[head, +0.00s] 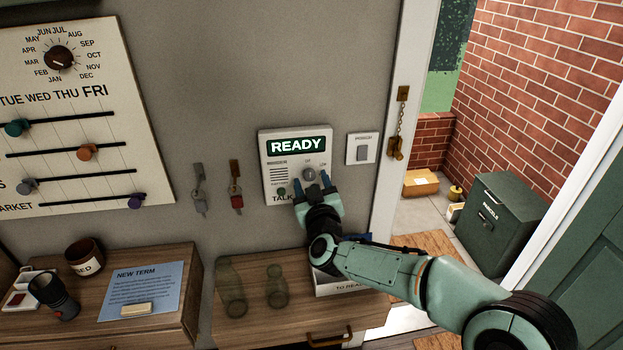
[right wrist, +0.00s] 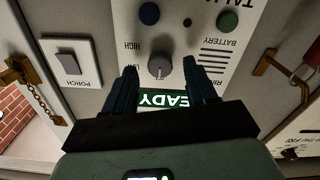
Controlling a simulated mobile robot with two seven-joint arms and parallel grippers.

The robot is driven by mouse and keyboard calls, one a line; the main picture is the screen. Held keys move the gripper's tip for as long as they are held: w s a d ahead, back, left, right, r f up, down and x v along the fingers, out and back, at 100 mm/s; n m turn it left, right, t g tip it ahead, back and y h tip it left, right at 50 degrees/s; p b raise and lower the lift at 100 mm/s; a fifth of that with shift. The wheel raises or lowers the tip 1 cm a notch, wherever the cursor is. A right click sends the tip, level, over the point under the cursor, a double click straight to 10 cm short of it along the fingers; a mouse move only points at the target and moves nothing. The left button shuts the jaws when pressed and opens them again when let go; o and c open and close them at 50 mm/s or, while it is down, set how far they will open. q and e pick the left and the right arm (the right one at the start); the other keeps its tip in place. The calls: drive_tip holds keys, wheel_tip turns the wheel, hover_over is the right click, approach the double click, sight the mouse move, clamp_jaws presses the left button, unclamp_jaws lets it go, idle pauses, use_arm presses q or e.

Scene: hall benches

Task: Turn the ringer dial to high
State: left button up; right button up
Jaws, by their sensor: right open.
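The white intercom panel (head: 268,160) with a lit READY display (head: 297,146) hangs on the grey wall. Its round grey ringer dial (head: 309,173) sits below the display. In the right wrist view, upside down, the dial (right wrist: 159,66) has a HIGH label beside it at the left; a mark on it seems to point toward the display. My right gripper (head: 311,187) is open in front of the panel. Its blue fingers (right wrist: 159,82) stand on either side of the dial, with gaps showing; contact cannot be told. My left gripper is not in view.
A porch switch (head: 362,149) is right of the panel; keys (head: 236,187) hang at its left. Below, a wooden cabinet (head: 300,260) carries glass bottles (head: 231,288) and a tray (head: 350,284). A blue button (right wrist: 149,13) and a green one (right wrist: 228,22) flank the panel's lower part.

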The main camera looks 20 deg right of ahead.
drive_tip(key=shift+w+d, duration=0.1)
drive_tip(key=shift+w, duration=0.5)
clamp_jaws()
